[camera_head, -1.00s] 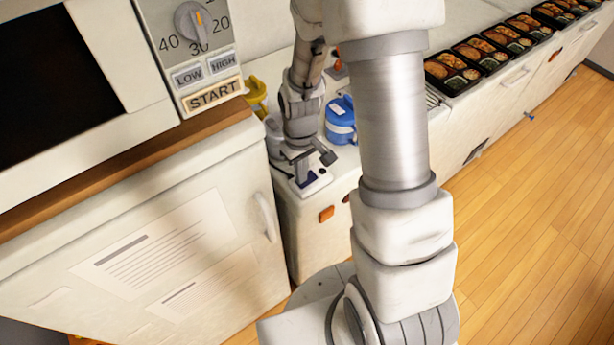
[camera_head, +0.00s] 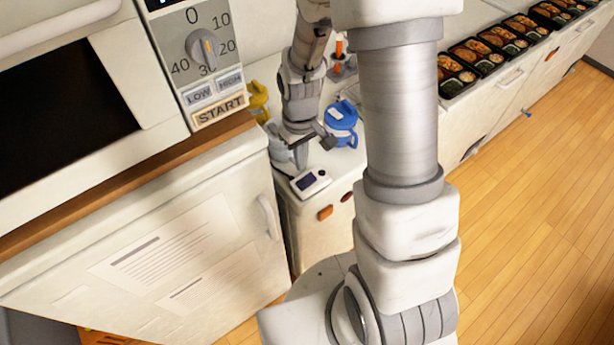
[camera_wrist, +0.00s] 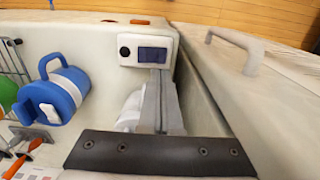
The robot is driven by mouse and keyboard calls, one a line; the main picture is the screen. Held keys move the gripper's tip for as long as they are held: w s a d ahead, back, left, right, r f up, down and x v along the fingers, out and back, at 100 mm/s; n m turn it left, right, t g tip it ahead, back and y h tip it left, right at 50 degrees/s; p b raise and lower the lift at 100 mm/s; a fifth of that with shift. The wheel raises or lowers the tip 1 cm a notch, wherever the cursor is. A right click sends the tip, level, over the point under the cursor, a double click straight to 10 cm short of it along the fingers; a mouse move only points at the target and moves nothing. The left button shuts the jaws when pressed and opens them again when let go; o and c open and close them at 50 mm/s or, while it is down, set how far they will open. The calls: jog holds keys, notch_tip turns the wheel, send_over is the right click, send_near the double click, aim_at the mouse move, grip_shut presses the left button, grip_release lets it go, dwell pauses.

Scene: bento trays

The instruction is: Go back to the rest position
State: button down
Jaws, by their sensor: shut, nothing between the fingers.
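My gripper (camera_head: 301,162) is shut and empty. In the head view it points down over the counter beside the microwave, just behind a small white device with a dark screen (camera_head: 311,182). In the wrist view the closed fingers (camera_wrist: 158,78) reach toward the device (camera_wrist: 148,49), and their tips overlap its lower edge in the picture. I cannot tell from this view whether they touch. A white rounded object is partly hidden behind the fingers in the wrist view.
A blue-and-white jug (camera_head: 342,122) stands right of my gripper, and a yellow container (camera_head: 257,100) stands left. The microwave (camera_head: 80,95) is at the left above a cabinet door (camera_head: 190,255). Bento trays (camera_head: 458,76) line the counter at the right.

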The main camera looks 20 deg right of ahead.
dwell(0.4)
jog(key=s+r+m+t, duration=0.1)
jog(key=s+r+t, duration=0.1)
jog(key=s+r, duration=0.5)
jog(key=s+r+m+t, duration=0.2)
jog(key=s+r, duration=0.5)
jog(key=r, duration=1.2)
jog(key=shift+r+m+t, duration=0.25)
jog(key=shift+m+t, duration=0.05)
jog(key=shift+t, duration=0.5)
